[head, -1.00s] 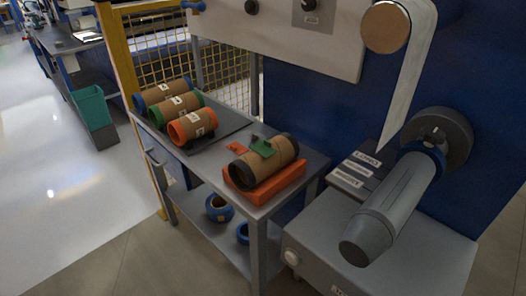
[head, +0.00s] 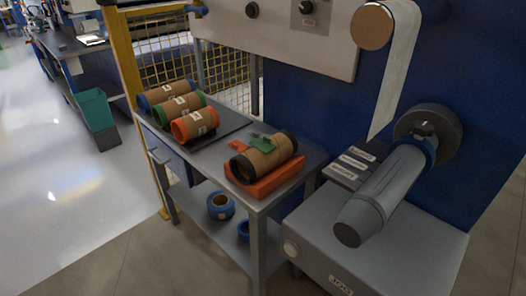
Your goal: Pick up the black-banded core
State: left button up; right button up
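The black-banded core (head: 264,155) is a brown cardboard tube with black bands at both ends. It lies on an orange cradle (head: 262,184) at the right part of the grey side table (head: 224,155). A small green piece (head: 263,145) sits against the top of the core. Three other cores lie side by side on a dark mat at the table's left: blue-banded (head: 167,95), green-banded (head: 179,108) and orange-banded (head: 195,124). Neither of my grippers shows in the head view.
A machine with a grey roller (head: 387,191) and a grey housing (head: 376,243) stands right of the table. Blue rings (head: 220,206) lie on the lower shelf. A yellow post and mesh fence (head: 160,61) stand behind. Open floor (head: 60,190) lies to the left.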

aim_at(248, 167)
jog(key=k+l+z, duration=0.1)
jog(key=k+z, duration=0.25)
jog(key=k, duration=0.15)
jog(key=j+z, duration=0.1)
jog(key=z, duration=1.05)
jog(key=i+j, duration=0.1)
jog(key=j, duration=0.4)
jog(key=i+j, duration=0.1)
jog(key=j, duration=0.35)
jog(key=i+j, duration=0.1)
jog(key=j, duration=0.4)
jog(key=i+j, duration=0.1)
jog(key=j, duration=0.4)
jog(key=i+j, duration=0.1)
jog(key=j, duration=1.4)
